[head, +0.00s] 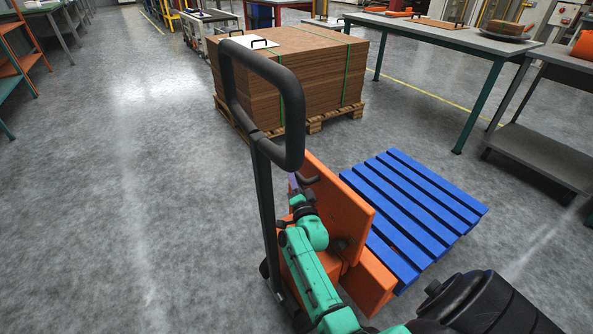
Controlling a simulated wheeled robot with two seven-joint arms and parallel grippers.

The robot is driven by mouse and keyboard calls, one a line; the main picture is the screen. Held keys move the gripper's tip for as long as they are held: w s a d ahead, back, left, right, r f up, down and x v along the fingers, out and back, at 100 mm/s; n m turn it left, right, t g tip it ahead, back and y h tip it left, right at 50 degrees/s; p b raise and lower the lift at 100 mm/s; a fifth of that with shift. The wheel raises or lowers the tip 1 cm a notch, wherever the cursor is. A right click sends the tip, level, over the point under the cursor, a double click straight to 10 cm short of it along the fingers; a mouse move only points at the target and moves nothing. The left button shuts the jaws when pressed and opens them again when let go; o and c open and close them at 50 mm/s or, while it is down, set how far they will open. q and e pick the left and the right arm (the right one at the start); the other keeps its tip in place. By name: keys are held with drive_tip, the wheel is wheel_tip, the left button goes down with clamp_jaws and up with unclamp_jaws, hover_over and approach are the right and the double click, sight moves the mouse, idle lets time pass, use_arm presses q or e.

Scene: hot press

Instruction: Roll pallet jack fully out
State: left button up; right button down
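The pallet jack has an orange body (340,205) and a tall black loop handle (266,168), which stands upright in the head view. The blue slatted pallet (415,205) lies right beside the orange body. The jack's forks are hidden, so I cannot tell how far they reach under the pallet. My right arm comes in from the lower right, with teal links across the front of the jack. Its gripper (302,184) is at the orange body, just right of the handle shaft. Its fingers are small and partly hidden, so their opening is unclear. My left gripper is out of view.
A strapped stack of brown boards (290,72) on a wooden pallet (314,126) stands behind the jack. A green-legged table (445,31) and a grey cart (545,155) stand at the right. An orange shelf (25,62) is far left. The floor on the left is clear.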

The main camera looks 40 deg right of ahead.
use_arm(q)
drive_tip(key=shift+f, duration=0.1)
use_arm(e)
drive_tip(key=shift+d+r, duration=0.3)
drive_tip(key=shift+r, duration=0.2)
drive_tip(key=c, duration=0.8)
unclamp_jaws()
drive_tip(key=shift+o, duration=0.3)
drive_tip(key=shift+s, duration=0.15)
drive_tip(key=shift+f, duration=0.15)
drive_tip(key=shift+a, duration=0.1)
drive_tip(key=shift+s+f, duration=0.1)
drive_tip(key=shift+s, duration=0.1)
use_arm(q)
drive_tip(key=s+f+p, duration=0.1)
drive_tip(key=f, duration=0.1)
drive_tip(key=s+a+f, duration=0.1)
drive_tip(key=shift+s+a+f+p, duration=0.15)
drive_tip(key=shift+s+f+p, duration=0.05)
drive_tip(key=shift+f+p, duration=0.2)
use_arm(e)
drive_tip(key=v, duration=1.4)
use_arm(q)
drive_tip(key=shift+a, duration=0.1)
use_arm(e)
drive_tip(key=shift+a, duration=0.15)
